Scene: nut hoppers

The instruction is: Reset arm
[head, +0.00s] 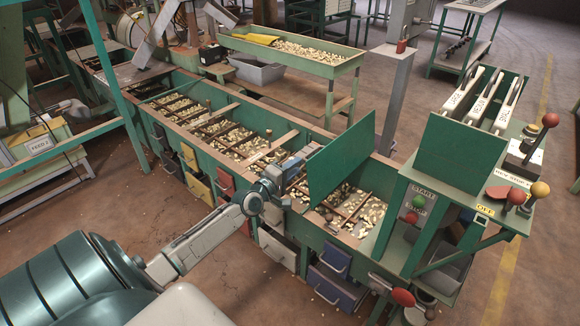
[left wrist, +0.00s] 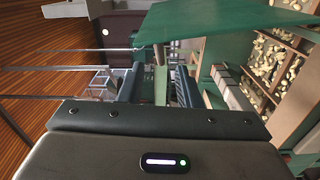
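My left arm comes in from the lower left in the head view. Its gripper (head: 296,165) is over the long green nut hopper (head: 180,125), close to the upright green panel (head: 342,158). In the left wrist view the two dark fingers of the left gripper (left wrist: 160,88) stand apart with a gap between them, so it looks open and empty. The green panel (left wrist: 225,22) shows beyond and above the fingers there; I cannot tell whether they touch it. My right gripper is not in view.
Nuts lie in the hopper's compartments. Drawers (head: 281,247) line its front. A control stand with levers (head: 482,98) and coloured knobs is at the right. A raised nut tray (head: 300,52) and a grey bin (head: 257,70) stand behind. The floor at front left is clear.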

